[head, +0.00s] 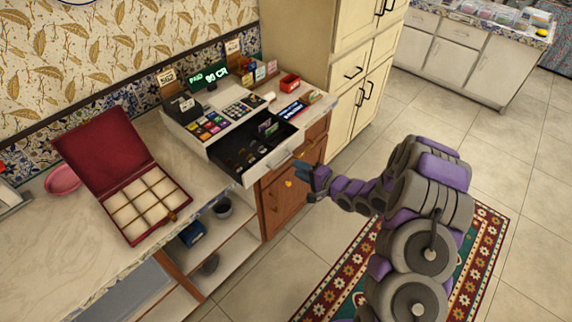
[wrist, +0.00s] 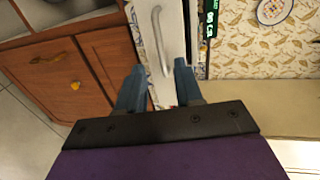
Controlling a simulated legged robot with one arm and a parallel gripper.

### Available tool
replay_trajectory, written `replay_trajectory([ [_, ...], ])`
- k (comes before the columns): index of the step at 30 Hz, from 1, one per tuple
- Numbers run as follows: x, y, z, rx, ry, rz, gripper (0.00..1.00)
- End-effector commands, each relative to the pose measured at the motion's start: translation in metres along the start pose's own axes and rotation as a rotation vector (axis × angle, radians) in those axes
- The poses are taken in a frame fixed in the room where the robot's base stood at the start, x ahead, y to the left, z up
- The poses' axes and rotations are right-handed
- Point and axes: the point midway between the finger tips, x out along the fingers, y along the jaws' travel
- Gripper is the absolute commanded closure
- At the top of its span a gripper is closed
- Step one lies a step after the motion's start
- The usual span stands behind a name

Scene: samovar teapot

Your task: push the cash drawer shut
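The cash drawer (head: 246,168) is open, sticking out from the front of the cash register (head: 226,115) on the counter. The drawer's pale front with a curved handle shows in the wrist view (wrist: 164,40). My gripper (head: 316,176) is in front of the counter, to the right of the drawer front and apart from it in the head view. In the wrist view its two blue fingers (wrist: 157,75) are spread with nothing between them, pointing towards the drawer front.
An open red box with compartments (head: 146,207) stands on the counter (head: 80,240) to the left. A small red container (head: 290,82) and a dark sign (head: 291,111) are right of the register. Wooden cabinet doors (head: 285,190) lie below the drawer.

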Motion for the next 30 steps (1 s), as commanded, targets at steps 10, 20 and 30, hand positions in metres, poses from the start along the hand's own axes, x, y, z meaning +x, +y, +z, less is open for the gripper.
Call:
replay_trajectory([
  [10, 0.052, 0.001, 0.001, -0.001, -0.001, -0.002, 0.65],
  [20, 0.069, 0.0, 0.0, 0.0, 0.001, -0.001, 0.65],
  [30, 0.069, 0.0, 0.0, 0.0, 0.001, 0.0, 0.76],
])
